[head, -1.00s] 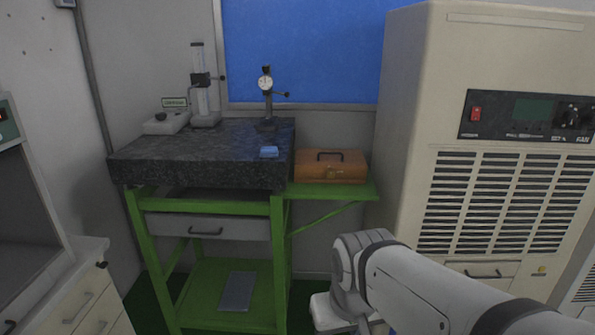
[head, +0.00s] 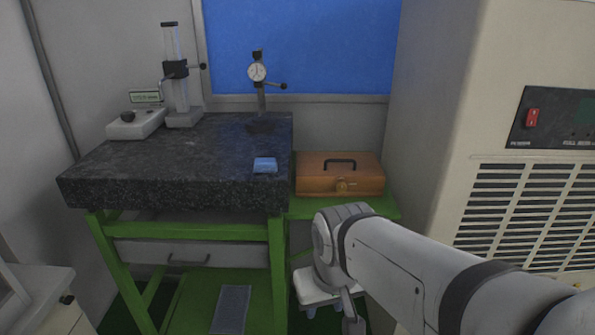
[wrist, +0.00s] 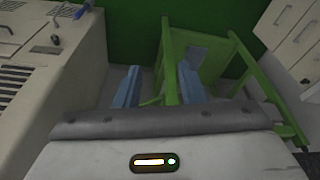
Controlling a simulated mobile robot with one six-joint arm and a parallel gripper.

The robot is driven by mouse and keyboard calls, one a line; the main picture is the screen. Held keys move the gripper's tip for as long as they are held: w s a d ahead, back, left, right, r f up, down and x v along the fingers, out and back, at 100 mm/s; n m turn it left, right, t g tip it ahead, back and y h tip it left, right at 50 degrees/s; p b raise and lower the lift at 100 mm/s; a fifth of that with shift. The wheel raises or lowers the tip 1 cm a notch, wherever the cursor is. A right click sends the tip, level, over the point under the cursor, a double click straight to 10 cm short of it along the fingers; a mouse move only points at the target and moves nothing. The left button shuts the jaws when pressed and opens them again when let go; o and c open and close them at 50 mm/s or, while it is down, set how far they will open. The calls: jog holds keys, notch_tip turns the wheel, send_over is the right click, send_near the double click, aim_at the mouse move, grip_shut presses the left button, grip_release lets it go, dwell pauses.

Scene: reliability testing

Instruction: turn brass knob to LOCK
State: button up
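The brass knob (head: 342,185) is small and round, on the front face of an orange-brown box (head: 312,181) with a dark top handle. Any LOCK marking is too small to read. The box sits on a green side shelf (head: 385,208) right of the granite plate. My gripper (wrist: 158,82) shows two blue fingers spread apart with nothing between them, so it is open and empty. In the head view my arm's end is low and in front of the shelf, apart from the knob. The wrist view points down at the floor and green stand, without the knob.
A dark granite plate (head: 170,165) on a green stand (head: 277,265) carries a dial gauge stand (head: 258,85), a height gauge (head: 175,80) and a blue block (head: 265,165). A large beige cabinet (head: 430,120) stands close to the right of the box.

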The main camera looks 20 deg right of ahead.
jog(key=shift+o, duration=1.4)
jog(key=w+d+f+n+t+b, duration=0.1)
jog(key=w+f+t+b, duration=0.1)
jog(key=w, duration=0.7)
jog(key=shift+w+d+f+n+t, duration=0.3)
jog(key=shift+d+n+t, duration=0.1)
jog(key=shift+t, duration=0.2)
jog(key=n+t+h+b, duration=0.5)
jog(key=n+t, duration=0.1)
jog(key=t, duration=0.6)
send_near(342, 189)
jog(key=w, duration=0.2)
jog(key=x, duration=0.3)
jog(key=p+x, duration=0.1)
jog(key=x, duration=0.3)
jog(key=shift+w+d, duration=0.2)
jog(key=shift+d, duration=0.1)
jog(key=shift+c, duration=0.2)
jog(key=c, duration=1)
jog(key=shift+o, duration=0.2)
